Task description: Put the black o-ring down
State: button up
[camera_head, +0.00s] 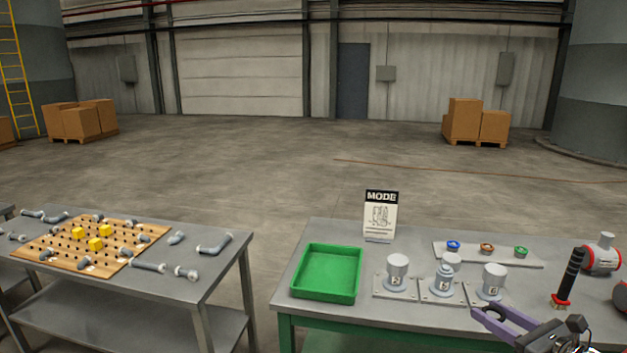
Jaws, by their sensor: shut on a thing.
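My gripper (488,312), with purple-grey fingers, reaches in from the lower right over the front of the right table. The fingertips are just in front of the base of the grey cylinder marked 6 (494,278).
A green tray (326,298) stands at the table's left, with bare tabletop in front of the MODE sign (381,217). Cylinders 2 (398,270) and 5 (444,283) stand between. A black-handled tool (569,275) and a red-grey device (602,258) are at right.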

jog(key=w+a+f+n+g+y, duration=0.2)
jog(key=a+f+n+g+y, duration=0.1)
jog(key=a+f, duration=0.7)
jog(key=w+a+f+n+g+y, duration=0.3)
jog(key=a+f, duration=0.7)
jog(key=a, duration=0.8)
jog(key=shift+n+y, duration=0.7)
jog(key=shift+y, duration=0.4)
jog(key=shift+d, duration=0.1)
